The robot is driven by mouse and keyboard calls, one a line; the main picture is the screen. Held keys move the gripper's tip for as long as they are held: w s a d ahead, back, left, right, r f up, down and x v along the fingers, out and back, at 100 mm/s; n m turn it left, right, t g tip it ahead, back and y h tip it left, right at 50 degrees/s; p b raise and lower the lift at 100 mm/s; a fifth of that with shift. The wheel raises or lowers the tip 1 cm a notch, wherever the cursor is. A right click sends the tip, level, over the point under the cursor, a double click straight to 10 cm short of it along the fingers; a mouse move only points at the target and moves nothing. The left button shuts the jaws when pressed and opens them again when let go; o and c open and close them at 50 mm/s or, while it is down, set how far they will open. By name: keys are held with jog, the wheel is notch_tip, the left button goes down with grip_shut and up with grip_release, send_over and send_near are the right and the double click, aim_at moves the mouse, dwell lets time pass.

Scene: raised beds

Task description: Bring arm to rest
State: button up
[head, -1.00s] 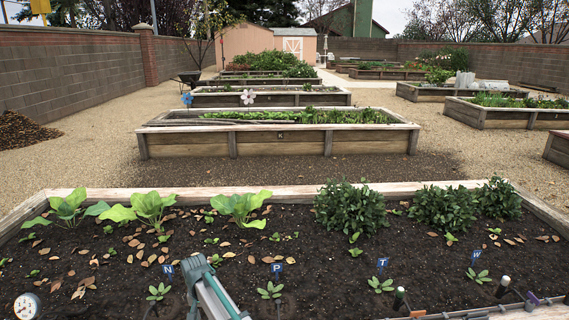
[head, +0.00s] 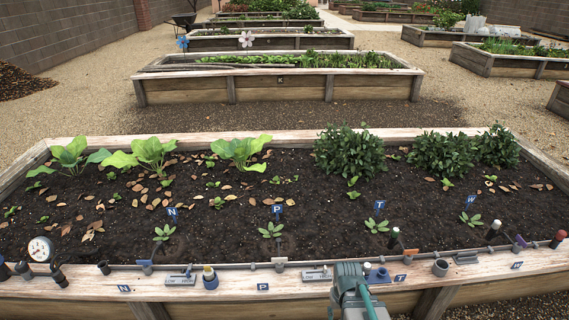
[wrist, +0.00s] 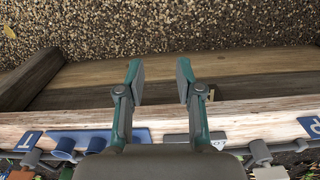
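My gripper (wrist: 160,80) is open in the wrist view, with its two grey and teal fingers well apart and nothing between them. It hangs over the wooden front edge of the near raised bed (wrist: 235,112), with the fingertips reaching past the edge over the side boards and gravel. In the head view the end of my arm (head: 355,294) shows at the bottom, right of centre, in front of the rim. The fingertips cannot be made out there.
Seedlings with blue tags N, P, T and W grow behind. Gravel lies in front of the bed.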

jog(key=s+f+g, duration=0.3)
jog(key=s+f, duration=0.2)
jog(key=s, duration=0.6)
jog(key=s+f+g, duration=0.3)
jog(key=s+f, duration=0.2)
jog(key=s, duration=0.5)
jog(key=s+f+g, duration=0.3)
jog(key=s+f, duration=0.2)
jog(key=s, duration=0.6)
jog(key=w+r+t+p, duration=0.2)
jog(key=w+r+p, duration=0.1)
jog(key=r+p, duration=1.1)
jog(key=p, duration=0.3)
jog(key=shift+w+a+r, duration=0.2)
jog(key=shift+w+r, duration=0.05)
jog(key=shift+w, duration=0.05)
